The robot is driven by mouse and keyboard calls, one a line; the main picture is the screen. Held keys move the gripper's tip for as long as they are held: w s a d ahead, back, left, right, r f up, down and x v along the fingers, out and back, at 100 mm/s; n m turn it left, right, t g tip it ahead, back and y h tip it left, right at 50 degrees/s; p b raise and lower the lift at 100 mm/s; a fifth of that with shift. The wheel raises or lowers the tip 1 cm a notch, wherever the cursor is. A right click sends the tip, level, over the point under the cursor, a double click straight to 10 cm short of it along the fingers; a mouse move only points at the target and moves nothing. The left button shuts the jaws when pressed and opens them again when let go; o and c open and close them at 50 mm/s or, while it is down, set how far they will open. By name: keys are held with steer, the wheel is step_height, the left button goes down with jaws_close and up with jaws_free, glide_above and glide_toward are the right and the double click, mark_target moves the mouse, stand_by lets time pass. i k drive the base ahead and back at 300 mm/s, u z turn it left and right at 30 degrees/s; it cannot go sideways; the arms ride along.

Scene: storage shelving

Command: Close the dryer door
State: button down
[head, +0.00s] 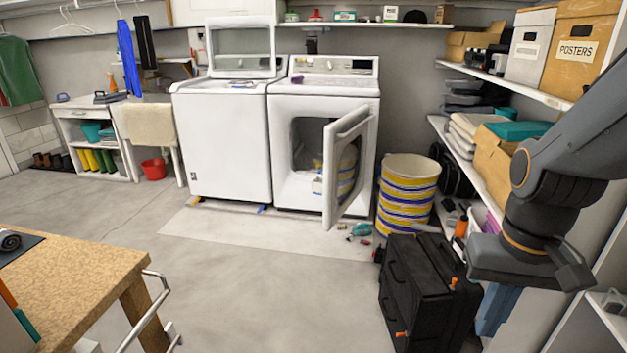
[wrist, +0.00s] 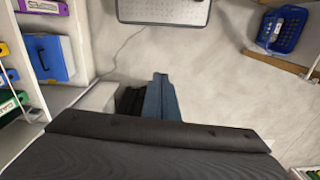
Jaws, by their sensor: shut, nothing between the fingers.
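The white dryer (head: 323,93) stands against the back wall, beside a white washer. Its door (head: 331,190) stands wide open, swung out from the right side of the dark round-cornered opening (head: 306,140). Some items show low in the opening. My gripper (head: 530,266) is at the far right of the head view, in front of the shelving and well apart from the door. It is shut and empty. Its dark body (wrist: 160,140) fills the bottom of the wrist view. The dryer and door do not show in the wrist view.
A striped drum (head: 408,190) stands right of the open door. Small items (head: 358,231) lie on the floor beside it. A black case (head: 425,290) stands nearer, below my arm. A wooden table (head: 80,270) is at the front left. The middle floor is clear.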

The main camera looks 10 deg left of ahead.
mark_target(342, 178)
steer(key=i, duration=0.95)
